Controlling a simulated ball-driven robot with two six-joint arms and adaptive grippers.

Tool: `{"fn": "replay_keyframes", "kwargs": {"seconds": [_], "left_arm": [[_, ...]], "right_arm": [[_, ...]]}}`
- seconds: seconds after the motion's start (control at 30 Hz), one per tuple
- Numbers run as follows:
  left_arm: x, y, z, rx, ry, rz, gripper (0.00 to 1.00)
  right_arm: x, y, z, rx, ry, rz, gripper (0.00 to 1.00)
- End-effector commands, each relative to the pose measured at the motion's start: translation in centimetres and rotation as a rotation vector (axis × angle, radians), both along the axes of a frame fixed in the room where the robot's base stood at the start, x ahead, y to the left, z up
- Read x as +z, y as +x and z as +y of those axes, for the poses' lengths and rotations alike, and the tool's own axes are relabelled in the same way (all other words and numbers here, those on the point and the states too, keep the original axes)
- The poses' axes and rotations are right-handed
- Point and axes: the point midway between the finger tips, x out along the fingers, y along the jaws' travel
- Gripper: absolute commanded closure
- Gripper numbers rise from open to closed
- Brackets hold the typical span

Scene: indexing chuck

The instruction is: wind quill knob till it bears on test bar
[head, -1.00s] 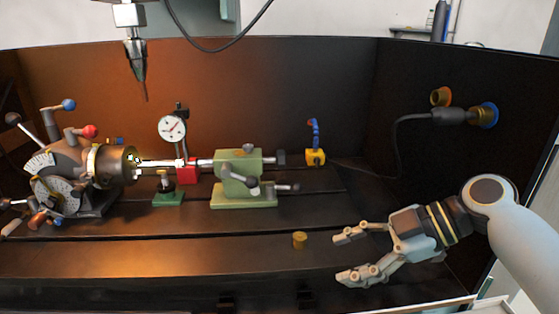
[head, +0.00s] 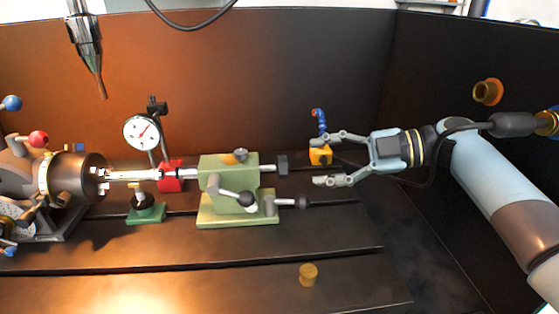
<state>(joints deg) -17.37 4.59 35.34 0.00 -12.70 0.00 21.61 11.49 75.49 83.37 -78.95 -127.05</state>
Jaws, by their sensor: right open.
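The green tailstock (head: 228,180) stands on the table in the middle of the head view. The dark quill knob (head: 282,165) sticks out at its right end. The shiny test bar (head: 135,175) runs level from the chuck (head: 80,178) towards the tailstock's left side. I cannot tell whether the quill's tip touches the bar. My right gripper (head: 322,159) is open and empty to the right of the knob, fingers pointing left, apart from it. My left gripper is not in view.
A dial gauge (head: 142,132) on a red base (head: 172,177) stands behind the bar. A yellow block (head: 320,155) with a blue hose sits behind my right fingers. Black-knobbed levers (head: 246,198) jut from the tailstock. A brass piece (head: 308,274) lies at the front.

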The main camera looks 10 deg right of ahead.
Motion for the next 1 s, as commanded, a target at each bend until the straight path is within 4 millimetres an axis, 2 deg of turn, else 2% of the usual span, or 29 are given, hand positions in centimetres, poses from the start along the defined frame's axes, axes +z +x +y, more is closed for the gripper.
{"fn": "replay_keyframes", "kwargs": {"seconds": [0.17, 0.4, 0.53, 0.83, 1.0], "left_arm": [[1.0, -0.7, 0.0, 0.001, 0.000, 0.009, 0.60], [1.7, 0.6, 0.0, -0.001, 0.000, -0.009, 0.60], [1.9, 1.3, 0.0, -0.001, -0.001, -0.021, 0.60], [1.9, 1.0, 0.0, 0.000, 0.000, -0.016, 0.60], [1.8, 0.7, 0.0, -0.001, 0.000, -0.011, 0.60]], "right_arm": [[-0.6, 1.0, 3.6, 0.002, 0.004, 0.003, 0.47], [-1.8, 2.0, 7.1, 0.001, 0.002, 0.002, 0.47], [-2.2, 2.3, 7.8, 0.000, 0.000, 0.001, 0.47], [-2.3, 2.3, 8.0, 0.000, 0.000, 0.001, 0.48], [-2.3, 2.3, 8.0, 0.000, 0.000, 0.001, 0.70]]}}
